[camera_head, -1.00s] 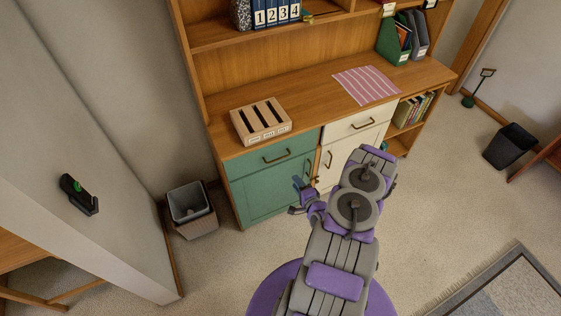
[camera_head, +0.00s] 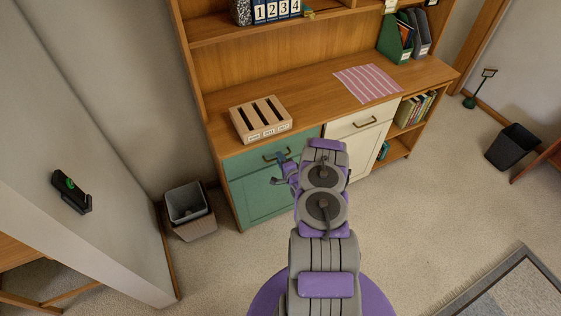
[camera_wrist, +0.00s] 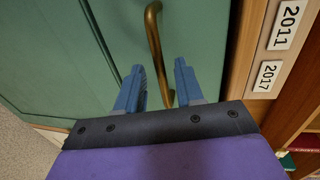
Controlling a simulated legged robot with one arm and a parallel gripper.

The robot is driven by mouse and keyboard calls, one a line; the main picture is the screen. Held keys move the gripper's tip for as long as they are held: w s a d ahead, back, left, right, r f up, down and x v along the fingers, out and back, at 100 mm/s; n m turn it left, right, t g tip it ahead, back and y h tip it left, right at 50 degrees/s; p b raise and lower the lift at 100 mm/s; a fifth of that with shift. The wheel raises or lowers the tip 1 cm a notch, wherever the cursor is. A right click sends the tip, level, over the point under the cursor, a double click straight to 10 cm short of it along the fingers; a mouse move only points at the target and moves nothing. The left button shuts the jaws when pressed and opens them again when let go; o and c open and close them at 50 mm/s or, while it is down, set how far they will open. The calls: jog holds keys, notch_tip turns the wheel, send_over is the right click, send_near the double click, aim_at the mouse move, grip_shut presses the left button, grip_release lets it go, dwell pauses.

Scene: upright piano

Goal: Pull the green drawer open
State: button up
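The green drawer (camera_head: 243,163) is closed at the top of the green cabinet section, under the wooden countertop. Its brass handle (camera_head: 270,157) is partly hidden by my gripper (camera_head: 281,168) in the head view. In the wrist view, the drawer front (camera_wrist: 121,32) fills the middle and the brass handle (camera_wrist: 154,30) runs top to bottom. My gripper (camera_wrist: 159,72) is open there, with one blue finger on each side of the handle. The handle lies between the fingers, closer to the right one. I cannot tell whether either finger touches it.
A green door (camera_head: 262,196) is below the drawer. A slotted wooden box (camera_head: 261,118) stands on the countertop above. A cream drawer (camera_head: 361,122) is to the right. A waste bin (camera_head: 187,204) stands at the cabinet's left. The carpet before the cabinet is clear.

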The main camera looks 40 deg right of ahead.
jog(key=shift+w, duration=0.2)
grip_shut()
jog(key=shift+f, duration=0.1)
jog(key=shift+s, duration=0.1)
dwell(1.2)
